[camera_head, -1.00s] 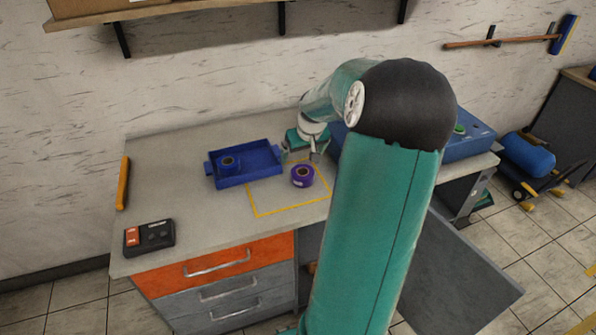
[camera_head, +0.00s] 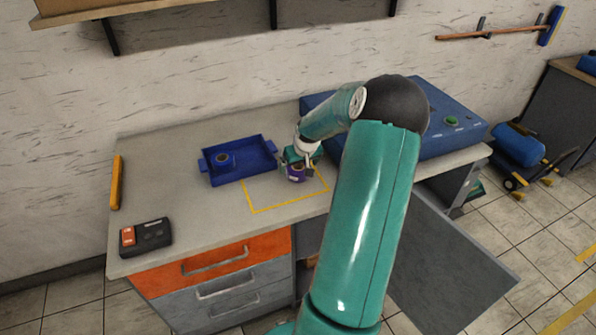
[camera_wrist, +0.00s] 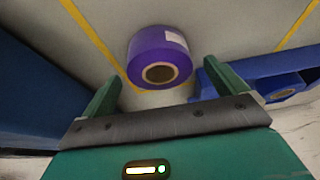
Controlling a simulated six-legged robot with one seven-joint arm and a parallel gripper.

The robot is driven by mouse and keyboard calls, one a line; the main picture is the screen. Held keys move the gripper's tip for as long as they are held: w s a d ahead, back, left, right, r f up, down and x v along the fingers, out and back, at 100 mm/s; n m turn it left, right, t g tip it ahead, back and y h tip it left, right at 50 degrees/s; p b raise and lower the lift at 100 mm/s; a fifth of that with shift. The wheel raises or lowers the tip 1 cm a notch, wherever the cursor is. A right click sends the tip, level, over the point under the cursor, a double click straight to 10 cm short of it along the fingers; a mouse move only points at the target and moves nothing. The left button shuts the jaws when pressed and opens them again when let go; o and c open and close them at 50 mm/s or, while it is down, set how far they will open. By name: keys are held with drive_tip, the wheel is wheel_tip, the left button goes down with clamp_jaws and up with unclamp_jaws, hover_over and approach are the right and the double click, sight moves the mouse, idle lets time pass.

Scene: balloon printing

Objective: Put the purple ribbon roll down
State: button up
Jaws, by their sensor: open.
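The purple ribbon roll (camera_head: 296,175) rests on the worktable, inside the yellow taped outline (camera_head: 254,211) near its back edge. My gripper (camera_head: 299,160) is at the roll in the head view and partly covers it. In the wrist view the roll (camera_wrist: 160,50) lies between and just beyond the two spread fingers of my gripper (camera_wrist: 163,76). Its dark core hole faces the camera. A gap shows between each finger and the roll, so the jaws are open and not holding it.
A large blue machine (camera_head: 440,130) is on the right. A black-and-red device (camera_head: 146,237) and an orange bar (camera_head: 116,182) lie at the left. The outline's front area is clear.

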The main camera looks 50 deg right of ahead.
drive_tip(key=shift+x, duration=1.15)
drive_tip(key=shift+c, duration=0.3)
drive_tip(key=c, duration=1.1)
drive_tip(key=shift+r, duration=0.2)
drive_tip(key=shift+r, duration=0.25)
wheel_tip(320, 180, up, 2)
drive_tip(key=shift+r, duration=0.1)
drive_tip(key=s+a+r, duration=0.2)
drive_tip(key=s+r, duration=0.1)
drive_tip(key=s+a+r, duration=0.3)
drive_tip(key=s, duration=0.1)
drive_tip(key=s+a+r, duration=0.2)
drive_tip(key=s+r, duration=0.2)
drive_tip(key=shift+s+a, duration=0.15)
drive_tip(key=shift+a, duration=0.2)
